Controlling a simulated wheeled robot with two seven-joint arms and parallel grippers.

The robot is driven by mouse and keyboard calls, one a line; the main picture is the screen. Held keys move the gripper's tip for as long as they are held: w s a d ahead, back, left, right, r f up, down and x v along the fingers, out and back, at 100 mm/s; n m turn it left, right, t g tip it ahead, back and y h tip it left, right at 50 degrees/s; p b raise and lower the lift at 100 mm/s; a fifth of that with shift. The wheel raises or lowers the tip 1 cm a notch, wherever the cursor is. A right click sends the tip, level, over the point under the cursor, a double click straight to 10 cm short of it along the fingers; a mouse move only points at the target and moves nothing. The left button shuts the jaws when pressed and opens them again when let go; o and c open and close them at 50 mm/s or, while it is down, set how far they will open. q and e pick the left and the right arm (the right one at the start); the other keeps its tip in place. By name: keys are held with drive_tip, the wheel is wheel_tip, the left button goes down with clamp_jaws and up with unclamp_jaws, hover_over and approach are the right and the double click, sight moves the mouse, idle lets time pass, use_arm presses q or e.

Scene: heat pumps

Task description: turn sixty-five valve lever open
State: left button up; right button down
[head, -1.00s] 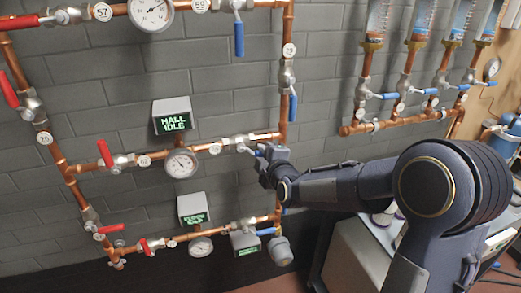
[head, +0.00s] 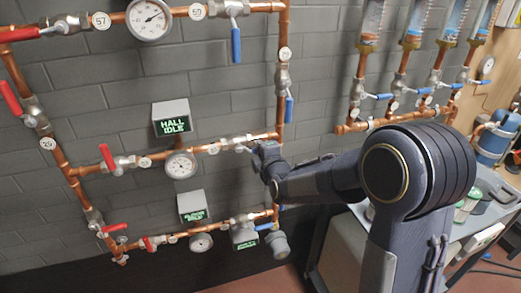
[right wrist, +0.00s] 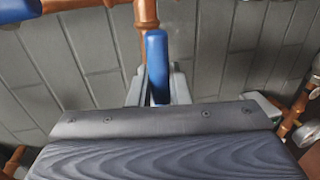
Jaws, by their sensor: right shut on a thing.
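My right gripper (head: 257,154) is at the right end of the middle copper pipe, just right of and below a silver valve (head: 236,143). A round white tag (head: 213,149) sits left of that valve; its number is too small to read. In the right wrist view the gripper fingers (right wrist: 157,92) are shut on a blue lever (right wrist: 157,55), which stands upright between them with a copper pipe (right wrist: 147,14) behind. In the head view the gripper hides most of this lever. My left gripper is not in view.
A vertical copper pipe (head: 282,75) with a blue lever (head: 289,109) runs close to the right gripper. A gauge (head: 180,165) and a box reading HALL IDLE (head: 172,118) are to the left. A lower pipe and a grey cart (head: 345,235) lie below.

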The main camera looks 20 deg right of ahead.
drive_tip(key=c, duration=1.4)
unclamp_jaws()
drive_tip(key=s+r, duration=0.1)
drive_tip(key=s, duration=0.6)
drive_tip(key=shift+s+r, duration=0.35)
drive_tip(key=shift+d, duration=0.2)
drive_tip(key=s+d+f+m+g+y+p, duration=0.1)
drive_tip(key=s+m+g, duration=0.9)
drive_tip(key=s+m, duration=1)
drive_tip(key=s+f+y+p, duration=0.1)
drive_tip(key=s+y, duration=0.1)
drive_tip(key=s, duration=0.8)
drive_tip(key=shift+d+f, duration=0.15)
drive_tip(key=shift+f, duration=0.1)
